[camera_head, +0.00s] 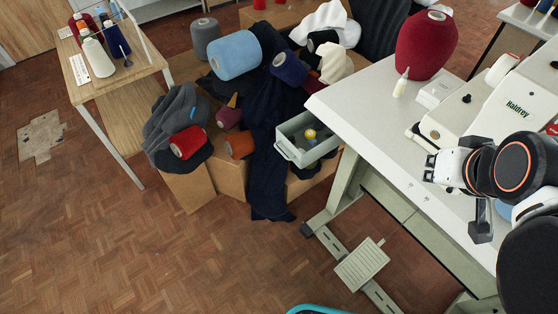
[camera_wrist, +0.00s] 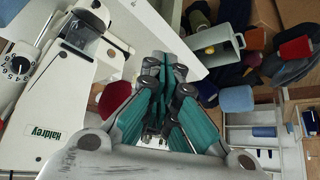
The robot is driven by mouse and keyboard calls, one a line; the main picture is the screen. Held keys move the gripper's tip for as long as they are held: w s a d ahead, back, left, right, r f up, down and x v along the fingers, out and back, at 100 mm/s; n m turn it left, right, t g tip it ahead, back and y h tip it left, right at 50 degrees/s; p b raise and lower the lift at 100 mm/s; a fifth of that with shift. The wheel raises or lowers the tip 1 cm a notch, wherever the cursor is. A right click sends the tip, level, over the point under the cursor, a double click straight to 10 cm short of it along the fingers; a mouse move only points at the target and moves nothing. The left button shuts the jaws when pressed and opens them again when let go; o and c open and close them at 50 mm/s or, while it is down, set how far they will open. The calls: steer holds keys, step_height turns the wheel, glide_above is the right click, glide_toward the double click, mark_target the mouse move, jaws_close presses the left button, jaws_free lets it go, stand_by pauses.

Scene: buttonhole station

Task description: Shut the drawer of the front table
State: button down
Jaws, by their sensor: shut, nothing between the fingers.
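The drawer (camera_head: 318,153) is a grey-green open box. It sticks out from the left side of the white front table (camera_head: 385,112), and its rim and inside show. A small yellow-topped item (camera_head: 310,134) stands in it. In the wrist view the drawer (camera_wrist: 232,46) is at upper right, beyond the table edge. My gripper (camera_head: 430,169) is over the tabletop, to the right of the drawer and well apart from it. In the wrist view my gripper (camera_wrist: 160,68) has its teal-padded fingers together, with nothing held.
A sewing machine (camera_head: 503,100) and a large red cone (camera_head: 426,45) stand on the table. Yarn cones and dark cloth (camera_head: 268,165) lie on boxes beside the drawer. A pedal (camera_head: 361,264) is below the table. The wooden floor at lower left is clear.

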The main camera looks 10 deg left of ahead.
steer(key=w+f+n+g+h+p, duration=0.15)
steer(key=w+n+h, duration=0.25)
steer(key=w+n, duration=1.7)
steer(key=w+a+f+n+g+y, duration=0.1)
steer(key=w+a+f, duration=0.1)
steer(key=a+f, duration=0.35)
steer(key=w+a+f, duration=0.1)
steer(key=a+f, duration=0.1)
steer(key=a, duration=0.7)
steer(key=w+a+f+n+g+y, duration=0.15)
steer(key=a+f, duration=0.25)
steer(key=a, duration=0.4)
steer(key=s+a+f+n, duration=0.2)
steer(key=s+a+f, duration=0.3)
steer(key=a, duration=0.4)
steer(key=s+a+f+n, duration=0.2)
steer(key=a+f+n, duration=0.1)
steer(key=a+f, duration=0.5)
steer(key=w+d+b+x, duration=0.1)
steer(key=b+x, duration=0.4)
steer(key=x, duration=0.5)
steer(key=shift+w+d+g+h, duration=0.2)
steer(key=shift+w+g+h, duration=0.15)
steer(key=shift+w, duration=0.2)
